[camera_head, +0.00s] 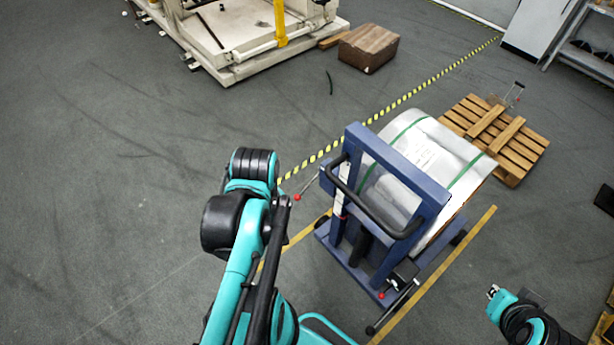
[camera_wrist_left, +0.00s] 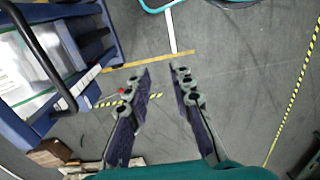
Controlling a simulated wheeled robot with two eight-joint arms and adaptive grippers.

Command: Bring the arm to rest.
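My left arm (camera_head: 248,225), teal and black, rises from the bottom middle of the head view. Its gripper does not show clearly there. In the left wrist view my left gripper (camera_wrist_left: 161,76) has its two dark fingers apart, with only bare floor between them, so it is open and empty. My right gripper (camera_head: 493,292) is at the lower right of the head view, at the end of a teal and black arm part. It is too small there to tell whether its fingers are open or shut.
A blue wheeled cart (camera_head: 350,240) carries a large wrapped roll (camera_head: 425,160) right of my left arm; its frame also shows in the left wrist view (camera_wrist_left: 90,38). A wooden pallet (camera_head: 500,140), brown box (camera_head: 368,47) and machine base (camera_head: 250,65) stand farther back. Left floor is clear.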

